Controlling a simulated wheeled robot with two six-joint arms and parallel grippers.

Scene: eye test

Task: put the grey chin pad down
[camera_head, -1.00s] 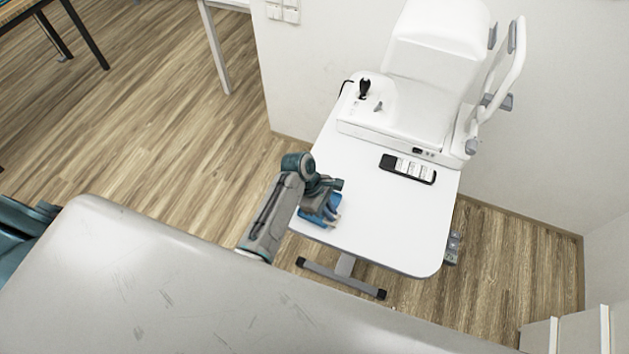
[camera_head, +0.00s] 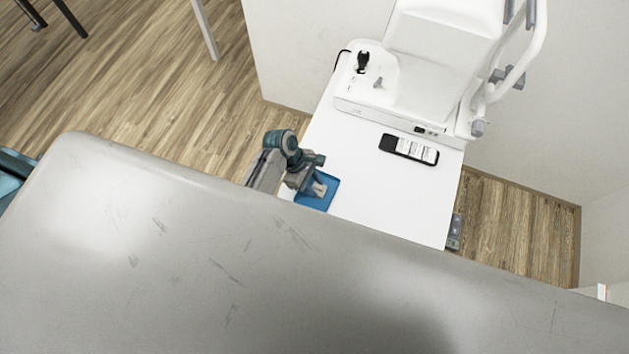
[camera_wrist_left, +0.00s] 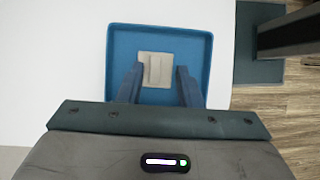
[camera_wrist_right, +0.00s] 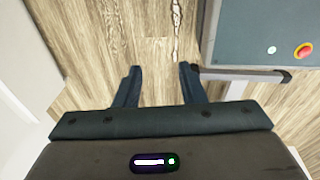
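A light beige-grey square pad with a raised strip, which I take to be the chin pad (camera_wrist_left: 155,70), lies in a blue tray (camera_wrist_left: 200,35) in the left wrist view. My left gripper (camera_wrist_left: 161,72) is open, its fingers over the tray on either side of the pad's near part. I see no firm grip on the pad. In the head view my left gripper (camera_head: 314,187) is low over the blue tray (camera_head: 328,200) at the table's left edge. My right gripper (camera_wrist_right: 160,72) is open and empty above the wooden floor, out of the head view.
The white table (camera_head: 385,205) has free room right of the tray. A black device with white labels (camera_head: 409,149) lies further back. A white eye-test machine (camera_head: 440,65) with a black joystick (camera_head: 362,62) fills the table's far end, against the wall.

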